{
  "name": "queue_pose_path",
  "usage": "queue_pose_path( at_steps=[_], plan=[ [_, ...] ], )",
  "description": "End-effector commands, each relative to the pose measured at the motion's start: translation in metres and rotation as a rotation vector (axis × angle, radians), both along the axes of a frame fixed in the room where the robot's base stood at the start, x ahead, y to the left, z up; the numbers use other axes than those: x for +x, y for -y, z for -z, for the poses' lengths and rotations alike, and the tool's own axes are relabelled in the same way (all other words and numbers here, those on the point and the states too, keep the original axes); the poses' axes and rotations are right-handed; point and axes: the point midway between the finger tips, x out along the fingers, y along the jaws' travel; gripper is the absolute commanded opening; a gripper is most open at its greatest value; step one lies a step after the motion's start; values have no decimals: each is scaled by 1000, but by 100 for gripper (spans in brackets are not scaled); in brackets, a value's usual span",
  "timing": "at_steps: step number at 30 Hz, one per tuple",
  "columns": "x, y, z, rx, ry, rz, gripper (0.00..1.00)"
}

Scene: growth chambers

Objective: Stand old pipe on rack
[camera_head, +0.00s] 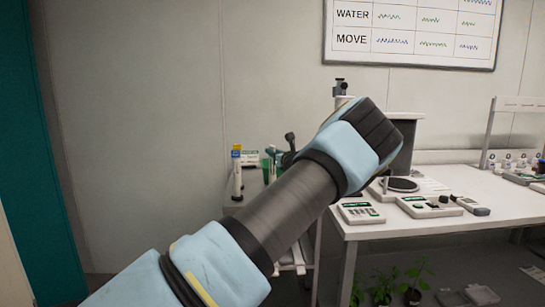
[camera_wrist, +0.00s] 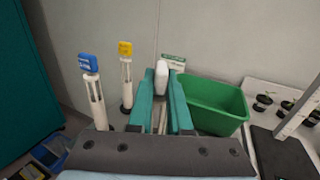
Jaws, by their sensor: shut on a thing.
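My gripper (camera_wrist: 160,116) shows two teal fingers in the wrist view, closed around a slim pale thing with a rounded white end (camera_wrist: 161,77), which I take to be the old pipe. Its lower part is mostly hidden between the fingers. Left of the fingers, a blue-topped white upright (camera_wrist: 95,100) and a yellow-topped white upright (camera_wrist: 126,78) stand side by side. I cannot tell whether they belong to the rack. In the head view, my arm hides most of the gripper area; a yellow- and blue-topped upright (camera_head: 237,172) shows left of it.
A green bin (camera_wrist: 215,104) is right of the fingers, with a small green-and-white sign (camera_wrist: 173,62) behind. A white table (camera_head: 440,215) on the right holds instruments such as a scale (camera_head: 400,185). Potted seedlings (camera_head: 412,290) are beneath it. A wall closes the back.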

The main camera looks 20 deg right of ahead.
Motion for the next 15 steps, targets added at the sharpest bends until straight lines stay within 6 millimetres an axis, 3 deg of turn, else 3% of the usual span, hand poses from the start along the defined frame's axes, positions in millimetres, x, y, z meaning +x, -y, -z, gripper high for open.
queue_pose_path(
  at_steps=[4,13,14,15],
  plan=[
    [0,0,17,3,-1,1,0],
    [0,0,20,1,0,0,0],
    [0,0,21,1,0,0,18],
    [0,0,20,1,0,0,23]
  ],
)
